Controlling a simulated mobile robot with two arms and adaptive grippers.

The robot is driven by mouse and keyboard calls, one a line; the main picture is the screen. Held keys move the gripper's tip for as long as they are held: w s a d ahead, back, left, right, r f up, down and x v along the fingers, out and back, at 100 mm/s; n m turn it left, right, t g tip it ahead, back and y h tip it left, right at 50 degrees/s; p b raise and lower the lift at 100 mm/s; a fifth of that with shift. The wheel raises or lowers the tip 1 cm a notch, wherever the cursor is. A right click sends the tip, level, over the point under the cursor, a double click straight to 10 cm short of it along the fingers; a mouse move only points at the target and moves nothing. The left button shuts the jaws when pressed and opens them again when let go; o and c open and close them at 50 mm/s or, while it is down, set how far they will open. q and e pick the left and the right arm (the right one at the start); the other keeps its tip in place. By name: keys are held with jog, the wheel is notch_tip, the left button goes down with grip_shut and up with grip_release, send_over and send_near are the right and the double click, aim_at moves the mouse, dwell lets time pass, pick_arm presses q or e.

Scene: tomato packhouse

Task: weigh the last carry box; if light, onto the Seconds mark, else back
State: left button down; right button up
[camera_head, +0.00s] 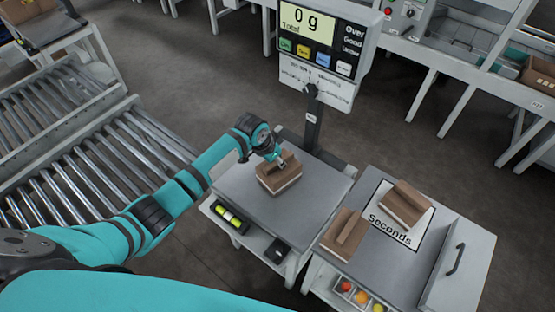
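A brown carry box (284,181) with a raised middle handle is over the grey scale platform (243,187). My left gripper (281,158) reaches down to the box's handle and appears shut on it; the fingertips are small and partly hidden. A gap under the box is hard to judge. The scale display (307,24) reads 0 g. A second carry box (404,205) lies on the white Seconds mark (393,229), and a third (343,234) stands just left of the mark, at its edge. My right gripper is not in view.
The display post (312,122) rises behind the platform. A roller conveyor (88,165) is on the left. A panel with a black handle (455,260) borders the Seconds table on the right. Coloured balls (361,297) sit below its front edge. Benches stand at the back right.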

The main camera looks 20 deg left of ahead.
pick_arm(q)
jog(key=shift+f, duration=0.25)
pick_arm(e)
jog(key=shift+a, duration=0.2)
pick_arm(q)
jog(key=c, duration=1.1)
grip_release()
jog(key=c, duration=0.3)
jog(key=shift+c, duration=0.2)
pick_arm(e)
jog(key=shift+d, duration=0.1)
pick_arm(q)
notch_tip(320, 180, up, 7)
jog(key=p, duration=0.7)
jog(key=shift+p, duration=0.35)
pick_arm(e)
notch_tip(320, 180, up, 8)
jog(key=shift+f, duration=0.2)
